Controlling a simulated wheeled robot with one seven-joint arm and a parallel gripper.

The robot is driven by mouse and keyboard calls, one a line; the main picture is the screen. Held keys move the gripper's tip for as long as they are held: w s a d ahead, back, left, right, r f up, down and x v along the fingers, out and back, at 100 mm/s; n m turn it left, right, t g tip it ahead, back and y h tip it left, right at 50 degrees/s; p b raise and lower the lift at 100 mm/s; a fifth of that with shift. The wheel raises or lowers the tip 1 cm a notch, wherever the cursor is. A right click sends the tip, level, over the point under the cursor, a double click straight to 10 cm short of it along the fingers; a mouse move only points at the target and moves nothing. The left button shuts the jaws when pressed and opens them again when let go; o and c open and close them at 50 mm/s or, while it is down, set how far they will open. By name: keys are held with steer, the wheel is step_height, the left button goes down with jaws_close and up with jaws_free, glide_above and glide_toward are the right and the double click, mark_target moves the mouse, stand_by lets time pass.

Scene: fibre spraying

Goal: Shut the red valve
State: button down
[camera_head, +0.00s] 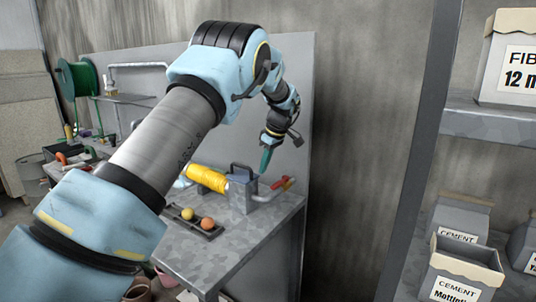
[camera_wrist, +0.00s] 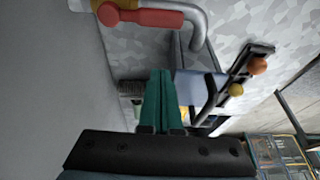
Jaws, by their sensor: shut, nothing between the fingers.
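The red valve (camera_head: 279,183) is a red handle on a grey pipe at the right side of the grey metal machine on the workbench. My gripper (camera_head: 265,160) is above the machine, just left of and above the valve, pointing down. In the wrist view my green fingers (camera_wrist: 160,85) are closed together and empty, apart from the red handle.
A grey panel stands behind. Shelves with cement boxes (camera_head: 468,268) are at the right.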

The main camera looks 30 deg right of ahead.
mark_target(280, 182)
steer(key=shift+s+d+f+p, duration=0.2)
steer(key=shift+s+f+p, duration=0.2)
steer(key=shift+f+p, duration=0.15)
steer(key=shift+s+d+f+p, duration=0.25)
steer(key=shift+s+f+p, duration=0.2)
steer(key=shift+f, duration=0.25)
steer(key=shift+s+d+f+p, duration=0.2)
steer(key=shift+s+f+p, duration=0.15)
steer(key=shift+f+p, duration=0.2)
